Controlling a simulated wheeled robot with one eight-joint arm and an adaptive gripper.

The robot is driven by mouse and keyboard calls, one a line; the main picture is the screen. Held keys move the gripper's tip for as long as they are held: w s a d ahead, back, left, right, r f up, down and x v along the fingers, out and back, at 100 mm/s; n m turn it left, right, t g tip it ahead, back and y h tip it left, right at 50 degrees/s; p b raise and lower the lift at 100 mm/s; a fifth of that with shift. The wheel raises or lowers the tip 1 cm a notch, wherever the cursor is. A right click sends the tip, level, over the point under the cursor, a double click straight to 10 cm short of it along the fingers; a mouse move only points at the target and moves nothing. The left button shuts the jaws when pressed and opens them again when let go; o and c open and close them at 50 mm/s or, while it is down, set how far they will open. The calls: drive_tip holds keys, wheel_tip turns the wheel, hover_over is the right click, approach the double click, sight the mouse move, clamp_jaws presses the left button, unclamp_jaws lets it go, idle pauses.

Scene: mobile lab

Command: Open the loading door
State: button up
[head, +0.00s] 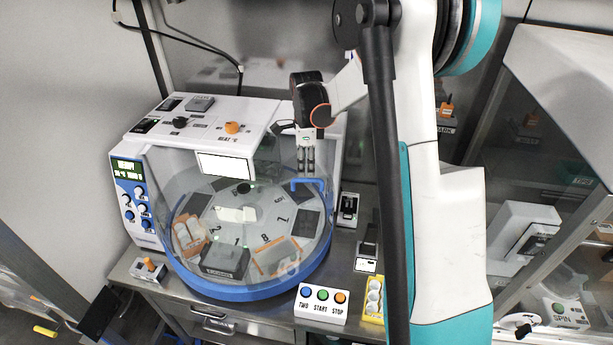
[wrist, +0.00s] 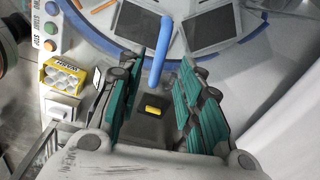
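The loading door (head: 262,170) is a clear curved cover on the front of a white machine with a round carousel inside. In the head view it looks closed. Its blue handle (head: 309,182) is at the upper right of the cover. My gripper (head: 306,172) points down at the handle from above. In the wrist view the gripper (wrist: 165,95) has its teal-padded fingers apart, and the blue handle (wrist: 160,52) shows in the gap between them, toward their tips. I cannot tell whether any finger touches it.
The carousel (head: 240,225) has numbered slots and a blue rim. A glass-fronted cabinet (head: 545,170) stands at the far right.

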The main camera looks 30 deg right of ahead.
sight(306, 179)
drive_tip(key=shift+f, duration=2.35)
clamp_jaws()
